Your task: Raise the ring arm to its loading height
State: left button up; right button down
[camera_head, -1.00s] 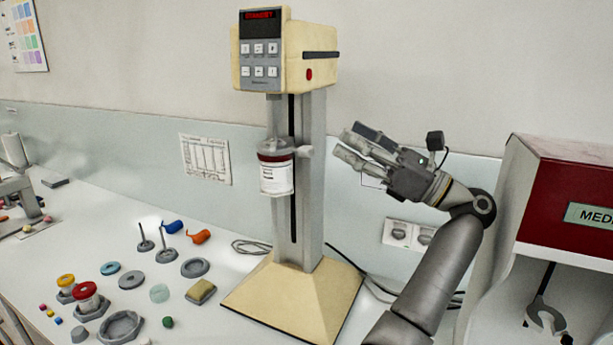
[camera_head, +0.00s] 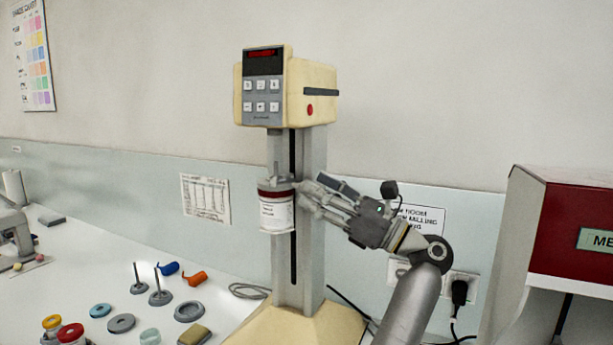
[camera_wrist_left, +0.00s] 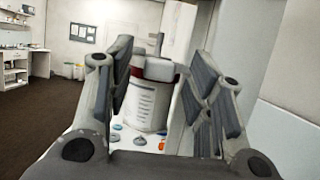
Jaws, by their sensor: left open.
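The mill (camera_head: 318,92) has a cream head on a grey column (camera_head: 314,245) with a dark vertical slot. The ring arm (camera_head: 276,184) sits partway up the column and holds a white jar (camera_head: 277,213) with a dark red band and a label. My left gripper (camera_head: 312,190) is open at the right side of the ring arm, its fingertips overlapping the place of the side knob. In the left wrist view, the grey knob (camera_wrist_left: 160,69) and the jar (camera_wrist_left: 150,106) show between the spread fingers. Contact cannot be told. My right gripper is not in view.
A cream base (camera_head: 300,328) carries the column. Small discs, two upright rods (camera_head: 158,284) and orange and blue pieces lie on the white bench to the left. A red-topped cabinet (camera_head: 575,230) stands at the right. Cables run behind the base.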

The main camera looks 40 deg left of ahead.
aim_at(286, 184)
pick_arm(q)
jog(key=shift+p+x, duration=0.4)
jog(key=shift+x, duration=1.15)
grip_shut()
jog(key=shift+r, duration=0.1)
